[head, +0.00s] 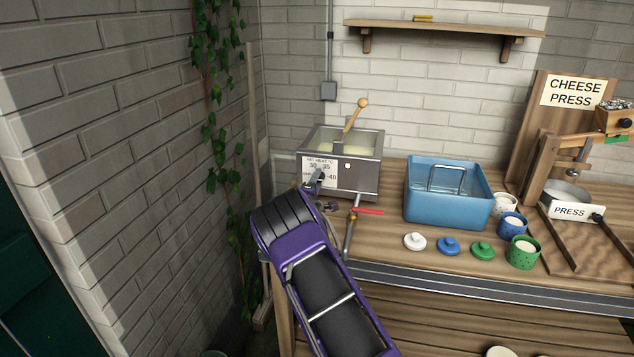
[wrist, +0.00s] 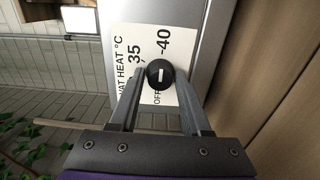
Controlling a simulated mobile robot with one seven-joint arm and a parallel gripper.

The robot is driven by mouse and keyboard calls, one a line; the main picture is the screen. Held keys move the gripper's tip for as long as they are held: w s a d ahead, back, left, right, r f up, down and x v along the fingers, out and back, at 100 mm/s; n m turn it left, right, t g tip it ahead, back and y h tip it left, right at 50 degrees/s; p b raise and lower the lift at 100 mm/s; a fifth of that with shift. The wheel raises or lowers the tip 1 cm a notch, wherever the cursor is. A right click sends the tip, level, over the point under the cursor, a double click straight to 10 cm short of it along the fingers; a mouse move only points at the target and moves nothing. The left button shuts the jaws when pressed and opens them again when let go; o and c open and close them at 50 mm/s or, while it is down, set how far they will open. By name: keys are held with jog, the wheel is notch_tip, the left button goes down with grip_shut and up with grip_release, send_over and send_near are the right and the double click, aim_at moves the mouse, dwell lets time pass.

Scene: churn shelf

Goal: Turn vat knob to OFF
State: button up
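The vat (head: 362,176) is a metal box at the back left of the counter, with a white heat label (head: 313,166) on its front. In the wrist view the label (wrist: 129,40) reads sideways, with 35, 40 and OFF around a round black knob (wrist: 160,74). The white mark on the knob lies along the line between 40 and OFF; I cannot tell which end is the pointer. My gripper (wrist: 159,82) is open, its fingers on either side of the knob with small gaps showing. In the head view my gripper (head: 316,181) is at the label and partly hides it.
A red-handled tap (head: 367,211) sits below the vat, close to my arm. A blue basin (head: 447,202) and several small pots and lids, including a green pot (head: 523,255), stand to the right. The brick wall and ivy (head: 222,110) are on the left.

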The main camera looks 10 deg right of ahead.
grip_shut()
